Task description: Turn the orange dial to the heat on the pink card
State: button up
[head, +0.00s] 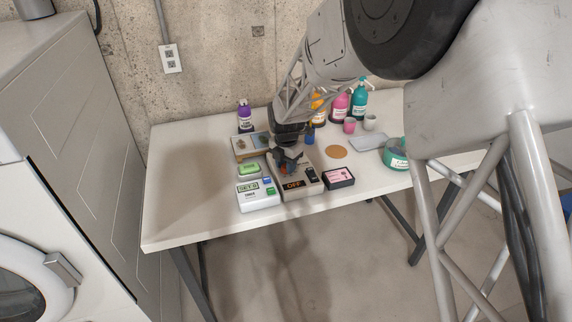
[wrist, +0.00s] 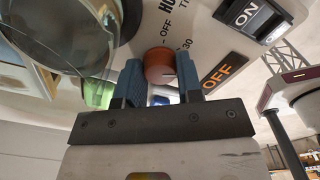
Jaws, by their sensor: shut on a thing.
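The orange dial (wrist: 159,66) sits on the face of a beige panel box (wrist: 205,50) in the wrist view. My gripper (wrist: 160,80) is shut on the dial, with one blue finger on each side of it. Near the dial the panel reads "OFF" and "30". In the head view my gripper (head: 286,160) covers most of the dial from above. The pink card (head: 339,177) lies in a dark frame just right of the panel box (head: 297,192); its writing is too small to read.
The panel has a rocker switch (wrist: 250,16) marked "ON" and an orange "OFF" display (wrist: 222,71). A white timer box (head: 258,203) and a green item (head: 249,169) stand to the left. Bottles (head: 360,100) and cups (head: 349,126) stand behind at right. The table's left part (head: 185,190) is clear.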

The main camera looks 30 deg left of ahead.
jog(key=o, duration=0.9)
jog(key=shift+r, duration=0.15)
jog(key=shift+r, duration=3.8)
